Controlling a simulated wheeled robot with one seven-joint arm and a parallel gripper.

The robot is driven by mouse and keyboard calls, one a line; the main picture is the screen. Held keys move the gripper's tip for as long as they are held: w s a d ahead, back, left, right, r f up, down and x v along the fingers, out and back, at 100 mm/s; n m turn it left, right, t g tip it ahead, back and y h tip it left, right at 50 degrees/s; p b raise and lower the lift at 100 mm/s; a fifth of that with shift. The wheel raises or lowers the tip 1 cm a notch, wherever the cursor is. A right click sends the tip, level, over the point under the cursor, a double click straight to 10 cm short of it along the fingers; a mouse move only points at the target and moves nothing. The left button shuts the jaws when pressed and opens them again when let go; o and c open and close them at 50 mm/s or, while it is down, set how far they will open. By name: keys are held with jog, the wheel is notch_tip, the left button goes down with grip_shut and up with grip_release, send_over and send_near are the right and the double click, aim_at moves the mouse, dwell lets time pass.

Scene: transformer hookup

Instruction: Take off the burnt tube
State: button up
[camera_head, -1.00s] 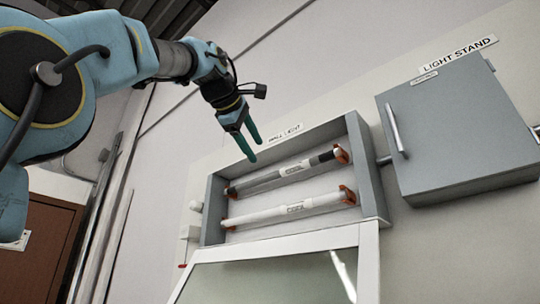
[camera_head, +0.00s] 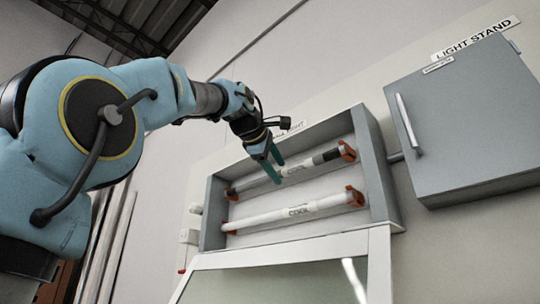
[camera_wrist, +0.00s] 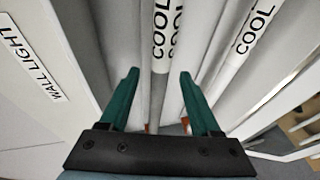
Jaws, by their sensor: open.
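The upper tube (camera_head: 297,170) lies in clips in the wall light box and has a dark band near its right end, so it looks burnt. The lower tube (camera_head: 295,212) is white along its length and sits parallel below it. My gripper (camera_head: 280,172) is open, its green fingers in front of the upper tube near its middle. In the wrist view the upper tube (camera_wrist: 160,40), marked COOL, lines up between the open fingers (camera_wrist: 160,72). Contact cannot be told. The lower tube (camera_wrist: 242,45) is to the right, outside the fingers.
The light box (camera_head: 375,165) has grey walls around the tubes. Its pale-framed cover (camera_head: 290,250) hangs open below. A grey cabinet (camera_head: 460,120) is on the wall to the right. A WALL LIGHT label (camera_wrist: 30,68) is on the left in the wrist view.

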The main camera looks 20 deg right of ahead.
jog(key=shift+w+d+f, duration=0.2)
jog(key=shift+w+d, duration=0.25)
jog(key=shift+c, duration=0.3)
grip_shut()
dwell(0.6)
